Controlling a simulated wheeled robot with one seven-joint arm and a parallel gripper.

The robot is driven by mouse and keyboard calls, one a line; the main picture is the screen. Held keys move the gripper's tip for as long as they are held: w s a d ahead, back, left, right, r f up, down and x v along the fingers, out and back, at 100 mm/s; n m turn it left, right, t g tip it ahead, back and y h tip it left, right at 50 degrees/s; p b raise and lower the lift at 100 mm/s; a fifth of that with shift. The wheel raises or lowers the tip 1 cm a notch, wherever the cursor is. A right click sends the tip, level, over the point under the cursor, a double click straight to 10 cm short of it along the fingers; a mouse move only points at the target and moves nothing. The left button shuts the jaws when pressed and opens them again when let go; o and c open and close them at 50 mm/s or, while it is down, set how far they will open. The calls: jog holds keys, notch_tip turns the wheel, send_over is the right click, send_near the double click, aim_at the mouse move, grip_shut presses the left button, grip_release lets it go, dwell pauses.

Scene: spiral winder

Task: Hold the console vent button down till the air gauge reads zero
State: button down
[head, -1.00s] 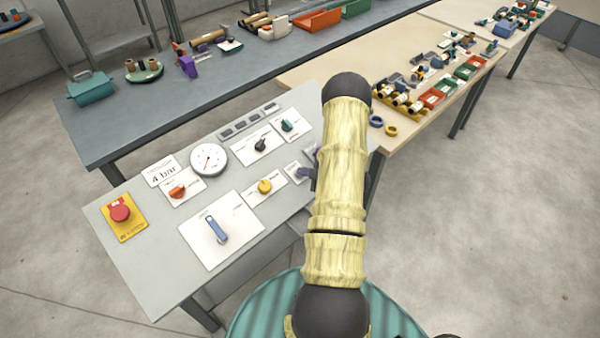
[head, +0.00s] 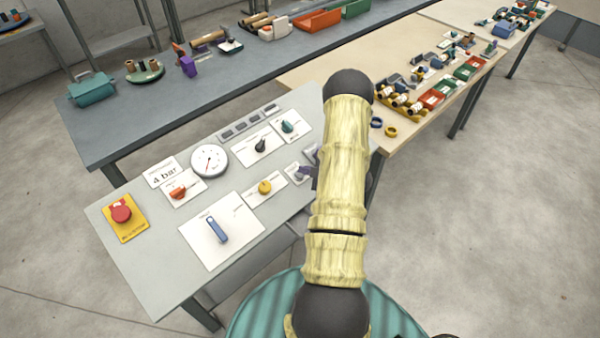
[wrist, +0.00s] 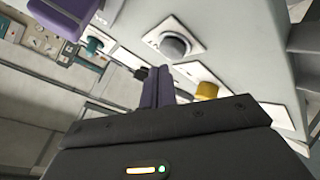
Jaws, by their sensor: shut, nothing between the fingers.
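The console (head: 150,240) stands at the left in the head view. Its round white air gauge (head: 208,160) has a thin needle, whose reading is too small to make out. A sign beside it says 4 bar. In the wrist view a round grey button (wrist: 173,45) sits on a white plate; its label is not legible, so I cannot confirm that it is the vent button. My gripper (wrist: 150,88) is shut and empty, with its dark fingertips just short of the button in the picture; contact cannot be told. In the head view my arm hides most of the gripper.
The console also carries a yellow knob (head: 265,187), a blue lever (head: 217,230), an orange knob (head: 178,193), black and teal (head: 287,126) knobs, and a red stop button (head: 120,213). A wooden bench (head: 400,60) with trays stands behind at the right.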

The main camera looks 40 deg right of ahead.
jog(key=r+p, duration=0.1)
jog(key=s+r+p, duration=0.1)
jog(key=r, duration=0.1)
jog(key=r+p, duration=0.1)
jog(key=shift+s+r, duration=0.3)
jog(key=shift+r, duration=0.1)
dwell(0.7)
jog(key=w+a+r+m+g+h+b, duration=0.4)
jog(key=a+r+m, duration=0.3)
jog(key=a+r, duration=0.35)
jog(key=s+a+r+m+g, duration=0.2)
jog(key=s+a+g, duration=0.1)
jog(key=s+a, duration=0.4)
jog(key=s+a+r+m+g+y+b, duration=0.1)
jog(key=s+a+r+m+g, duration=0.1)
jog(key=s+a, duration=0.6)
jog(key=a+m, duration=0.1)
jog(key=a, duration=0.3)
jog(key=shift+r+m+g, duration=0.3)
jog(key=shift+r+g, duration=0.05)
jog(key=shift+g, duration=0.05)
